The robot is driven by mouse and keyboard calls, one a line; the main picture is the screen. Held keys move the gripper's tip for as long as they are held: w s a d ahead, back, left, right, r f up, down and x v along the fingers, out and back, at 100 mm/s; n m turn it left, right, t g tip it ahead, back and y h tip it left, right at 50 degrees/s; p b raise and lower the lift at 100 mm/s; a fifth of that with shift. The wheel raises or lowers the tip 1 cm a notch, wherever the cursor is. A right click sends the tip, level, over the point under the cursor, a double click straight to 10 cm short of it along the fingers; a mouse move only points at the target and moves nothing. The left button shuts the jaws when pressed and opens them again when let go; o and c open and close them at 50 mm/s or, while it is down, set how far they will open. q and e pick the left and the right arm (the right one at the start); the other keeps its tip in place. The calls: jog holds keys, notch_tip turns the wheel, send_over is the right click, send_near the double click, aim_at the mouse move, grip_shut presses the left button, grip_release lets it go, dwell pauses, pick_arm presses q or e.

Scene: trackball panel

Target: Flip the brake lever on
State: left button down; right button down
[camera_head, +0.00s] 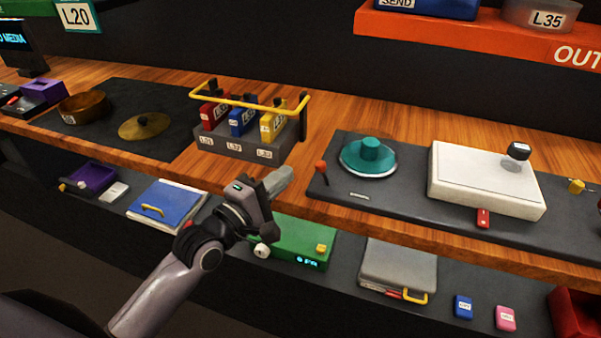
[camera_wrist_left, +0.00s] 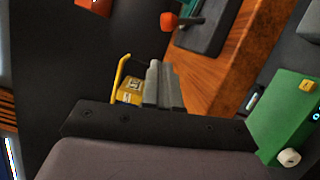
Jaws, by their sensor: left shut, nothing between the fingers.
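A small lever with a red-orange knob (camera_head: 321,166) stands at the left front corner of the dark trackball panel (camera_head: 400,206). The knob also shows near the top of the left wrist view (camera_wrist_left: 169,21), with its dark stem running to the right. I can read no label on the lever. My right gripper is not in view.
A rack (camera_head: 236,145) with red, blue and yellow blocks and a yellow bar stands behind the left gripper. A white box (camera_head: 485,183) sits on the panel at right. A green box (camera_head: 297,238) and grey case (camera_head: 398,266) lie on the lower shelf. Bare wood surrounds the lever's left side.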

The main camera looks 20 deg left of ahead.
aim_at(324, 175)
pick_arm(q)
jog(key=shift+w+d+r+p, duration=0.1)
jog(key=shift+w+d, duration=0.15)
jog(key=shift+d, duration=0.35)
jog(key=shift+w+d+r+p, duration=0.1)
jog(key=shift+w+d, duration=0.15)
jog(key=shift+d, duration=0.3)
jog(key=shift+w+d+r+p, duration=0.1)
jog(key=shift+w+d, duration=0.15)
jog(key=shift+d, duration=0.35)
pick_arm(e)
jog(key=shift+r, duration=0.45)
pick_arm(q)
jog(key=shift+f, duration=0.1)
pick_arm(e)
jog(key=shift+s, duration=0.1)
